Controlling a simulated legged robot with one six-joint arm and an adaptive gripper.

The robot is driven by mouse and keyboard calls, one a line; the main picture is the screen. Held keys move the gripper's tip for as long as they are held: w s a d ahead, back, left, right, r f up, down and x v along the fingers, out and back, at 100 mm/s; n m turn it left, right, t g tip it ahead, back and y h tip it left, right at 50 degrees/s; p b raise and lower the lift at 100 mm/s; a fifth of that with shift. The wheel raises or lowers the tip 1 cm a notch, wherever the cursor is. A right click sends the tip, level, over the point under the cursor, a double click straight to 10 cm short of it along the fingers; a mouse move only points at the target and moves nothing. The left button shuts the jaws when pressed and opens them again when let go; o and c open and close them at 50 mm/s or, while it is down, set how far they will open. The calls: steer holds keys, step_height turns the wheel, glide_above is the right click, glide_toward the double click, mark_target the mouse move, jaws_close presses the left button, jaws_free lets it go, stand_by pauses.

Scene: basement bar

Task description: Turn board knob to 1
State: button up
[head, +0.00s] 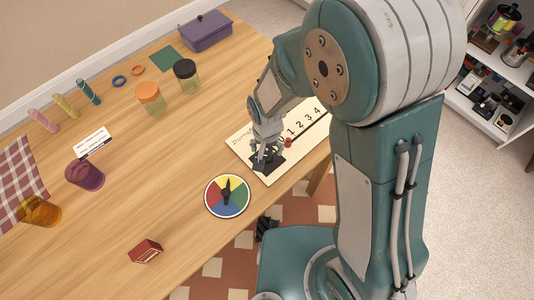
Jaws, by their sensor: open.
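A small red part (288,142), which looks like the knob, shows just right of my gripper, near the low numerals. Its exact setting is too small to tell. My gripper (265,160) is open, with its dark fingers over the lower left part of the board. The fingers and my arm hide part of the board. I cannot tell whether the fingers touch anything.
A coloured spinner dial (240,198) lies left of and below the board. A red box (146,251), purple cup (86,175), amber cup (40,211), two jars and a purple case (206,31) stand on the wooden table. The table's middle is clear.

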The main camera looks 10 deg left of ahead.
mark_target(267, 156)
steer(key=shift+f, duration=1.95)
jaws_close()
